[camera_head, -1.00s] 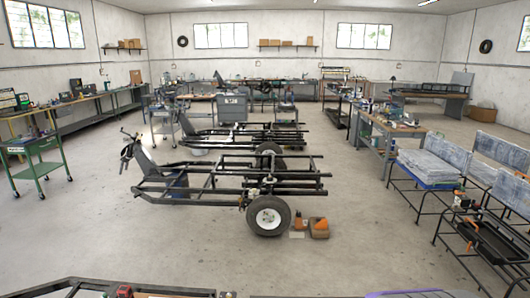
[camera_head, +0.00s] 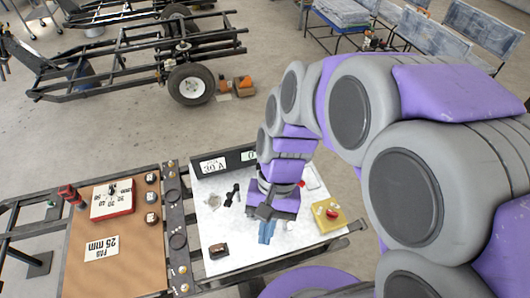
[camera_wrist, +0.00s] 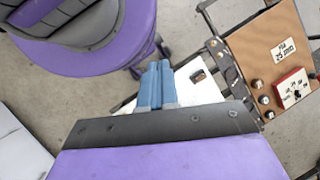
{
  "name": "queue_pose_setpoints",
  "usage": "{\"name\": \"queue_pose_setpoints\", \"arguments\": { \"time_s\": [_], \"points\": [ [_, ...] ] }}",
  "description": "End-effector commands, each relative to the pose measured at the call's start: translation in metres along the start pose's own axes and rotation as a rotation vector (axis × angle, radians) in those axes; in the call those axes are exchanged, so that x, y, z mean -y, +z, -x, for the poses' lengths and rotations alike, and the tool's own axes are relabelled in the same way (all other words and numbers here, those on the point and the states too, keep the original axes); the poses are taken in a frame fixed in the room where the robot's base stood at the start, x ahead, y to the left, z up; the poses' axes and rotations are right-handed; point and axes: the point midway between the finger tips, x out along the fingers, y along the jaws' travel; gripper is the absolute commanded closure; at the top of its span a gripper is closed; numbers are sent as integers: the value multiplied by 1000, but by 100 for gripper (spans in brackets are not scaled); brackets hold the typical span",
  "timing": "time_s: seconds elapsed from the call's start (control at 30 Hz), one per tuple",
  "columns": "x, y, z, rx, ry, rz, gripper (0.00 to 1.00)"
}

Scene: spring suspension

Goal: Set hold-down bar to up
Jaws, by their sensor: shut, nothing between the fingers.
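My gripper (camera_head: 267,232) hangs above the white board on the bench, with my arm reaching in from the right. Its blue fingers are together and empty, and they also show in the wrist view (camera_wrist: 156,84). I cannot tell for sure which part is the hold-down bar. A dark strip (camera_head: 177,238) with round fittings runs between the brown board and the white board (camera_head: 215,245). A small black handle-like part (camera_head: 232,195) lies on the white board, left of my gripper. My gripper and wrist hide part of the white board.
The brown board (camera_head: 100,270) bears a red-and-white dial box (camera_head: 112,200), a "25 mm" plate (camera_head: 102,248) and several knobs. A yellow block with a red part (camera_head: 329,215) sits right of my gripper. A wheeled black frame (camera_head: 130,50) stands behind on open floor.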

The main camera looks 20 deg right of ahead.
Motion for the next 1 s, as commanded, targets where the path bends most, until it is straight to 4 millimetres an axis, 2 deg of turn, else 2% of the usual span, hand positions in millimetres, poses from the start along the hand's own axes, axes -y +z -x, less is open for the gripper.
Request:
{"name": "queue_pose_setpoints", "arguments": {
  "time_s": [0.2,0.37,0.53,0.77,1.0],
  "points": [
    [32,-31,5,180,-132,-260,100],
    [50,-58,9,321,-219,-453,100],
    [64,-94,15,471,-309,-660,100],
    [70,-149,19,700,-412,-940,100],
    [58,-215,18,949,-508,-1226,100]
  ]
}}
